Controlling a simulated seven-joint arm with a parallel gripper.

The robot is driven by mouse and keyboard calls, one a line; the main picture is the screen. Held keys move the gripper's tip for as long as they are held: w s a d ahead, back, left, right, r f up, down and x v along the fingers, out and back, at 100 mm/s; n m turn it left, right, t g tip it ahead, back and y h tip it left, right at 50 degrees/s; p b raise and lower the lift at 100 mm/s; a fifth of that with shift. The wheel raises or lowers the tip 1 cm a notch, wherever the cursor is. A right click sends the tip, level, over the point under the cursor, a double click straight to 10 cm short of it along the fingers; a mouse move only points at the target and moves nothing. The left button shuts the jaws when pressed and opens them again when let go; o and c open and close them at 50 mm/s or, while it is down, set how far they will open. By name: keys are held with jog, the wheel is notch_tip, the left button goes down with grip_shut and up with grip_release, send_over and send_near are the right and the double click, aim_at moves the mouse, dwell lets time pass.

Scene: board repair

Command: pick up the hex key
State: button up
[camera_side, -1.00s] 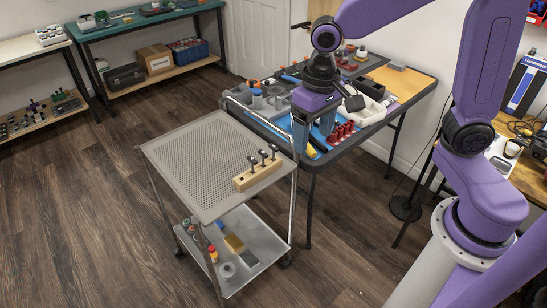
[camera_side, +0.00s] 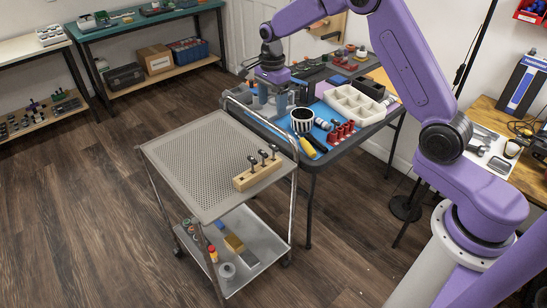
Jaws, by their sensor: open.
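I cannot make out a hex key for certain. A wooden block (camera_side: 258,174) on the cart top holds three upright tools with dark handles (camera_side: 262,154); they may be T-handle keys, but they are too small to tell. My gripper (camera_side: 272,102) is open, pointing down over the left part of the dark work table. Its fingers are among small grey items there, which they partly hide. I cannot tell whether the fingers touch anything, and no held object shows.
The table carries a blue mat (camera_side: 275,120), a striped cup (camera_side: 302,119), a yellow-handled tool (camera_side: 315,144), red parts (camera_side: 341,132) and a white divided bin (camera_side: 352,104). The perforated cart (camera_side: 205,160) stands in front, its top mostly bare.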

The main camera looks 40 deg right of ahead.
aim_at(274, 146)
notch_tip(274, 146, down, 17)
jog(key=shift+s+d+f, duration=0.15)
jog(key=shift+f, duration=0.05)
dwell(0.6)
jog(key=c, duration=1.1)
jog(key=shift+c, duration=0.2)
jog(key=shift+r, duration=0.2)
